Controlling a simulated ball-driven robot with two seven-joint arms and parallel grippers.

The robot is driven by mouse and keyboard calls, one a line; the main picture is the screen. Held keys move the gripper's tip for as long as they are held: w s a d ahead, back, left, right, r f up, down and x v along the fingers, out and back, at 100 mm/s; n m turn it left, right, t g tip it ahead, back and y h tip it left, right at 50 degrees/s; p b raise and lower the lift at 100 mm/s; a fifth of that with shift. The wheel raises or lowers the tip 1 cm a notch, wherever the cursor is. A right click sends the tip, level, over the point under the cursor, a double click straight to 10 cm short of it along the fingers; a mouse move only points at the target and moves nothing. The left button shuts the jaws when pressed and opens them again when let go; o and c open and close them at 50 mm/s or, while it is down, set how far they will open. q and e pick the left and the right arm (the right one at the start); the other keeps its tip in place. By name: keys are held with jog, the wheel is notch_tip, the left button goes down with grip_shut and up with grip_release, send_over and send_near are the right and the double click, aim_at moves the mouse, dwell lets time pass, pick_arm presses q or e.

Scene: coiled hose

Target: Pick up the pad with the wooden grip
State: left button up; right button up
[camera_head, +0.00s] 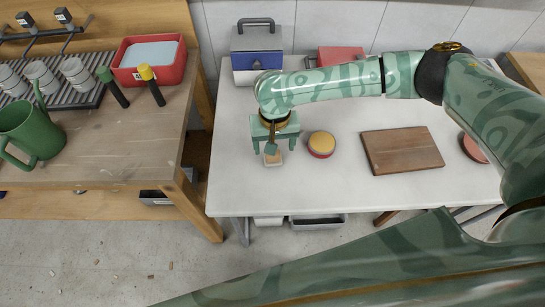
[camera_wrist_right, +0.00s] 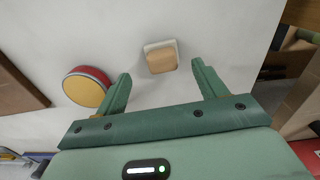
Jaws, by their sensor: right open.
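The pad with the wooden grip (camera_wrist_right: 161,57) shows in the right wrist view as a small pale block with a tan wooden top. It lies on the white table, just beyond the fingertips and centred between their lines. In the head view the pad (camera_head: 273,159) is small and partly hidden by my right gripper (camera_head: 270,150). My right gripper (camera_wrist_right: 162,73) is open, pointing down at the table, with nothing between its fingers. I cannot tell its exact height above the table. My left gripper is not seen.
A red and yellow round tin (camera_head: 321,145) stands close beside the right gripper. A wooden board (camera_head: 402,150) lies further right on the white table (camera_head: 340,195). A blue and grey box (camera_head: 257,50) stands behind. A wooden workbench (camera_head: 110,160) is at left, across a gap.

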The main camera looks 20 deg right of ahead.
aim_at(270, 161)
notch_tip(270, 161, down, 5)
jog(key=shift+w+a+r+b, duration=0.15)
jog(key=shift+b, duration=1.05)
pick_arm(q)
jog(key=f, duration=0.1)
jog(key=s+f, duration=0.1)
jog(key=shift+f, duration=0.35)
pick_arm(e)
jog(key=shift+r, duration=0.1)
jog(key=shift+c, duration=0.9)
jog(key=c, duration=0.9)
